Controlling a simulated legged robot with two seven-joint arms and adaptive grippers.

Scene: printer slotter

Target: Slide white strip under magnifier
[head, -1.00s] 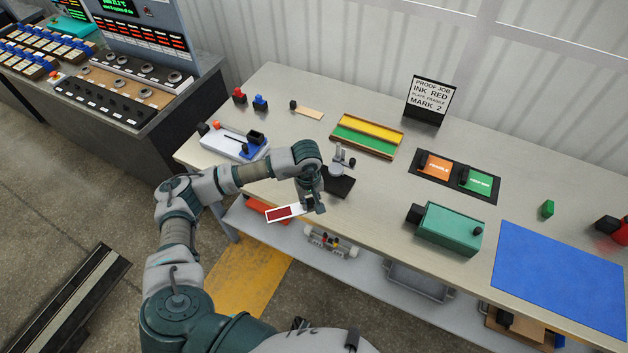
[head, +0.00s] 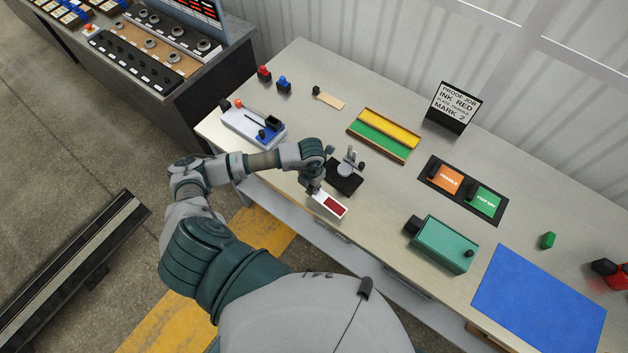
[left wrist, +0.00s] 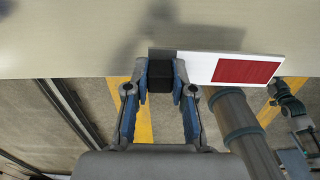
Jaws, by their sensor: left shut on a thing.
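The white strip (head: 319,198) with a dark red rectangle (head: 334,208) is at the table's front edge in the head view. My left gripper (head: 313,188) is shut on the strip's black grip block. In the left wrist view the block (left wrist: 161,74) sits between the fingers of the gripper (left wrist: 160,78), and the strip (left wrist: 202,66) extends to the right. The magnifier (head: 347,168) stands on a black base (head: 343,182) just behind and right of my gripper. The strip is in front of that base, apart from it. My right gripper is not in view.
A tray with yellow and green bars (head: 386,134) is behind the magnifier. A green box (head: 443,245), stamp plates (head: 462,190) and a blue mat (head: 540,300) are to the right.

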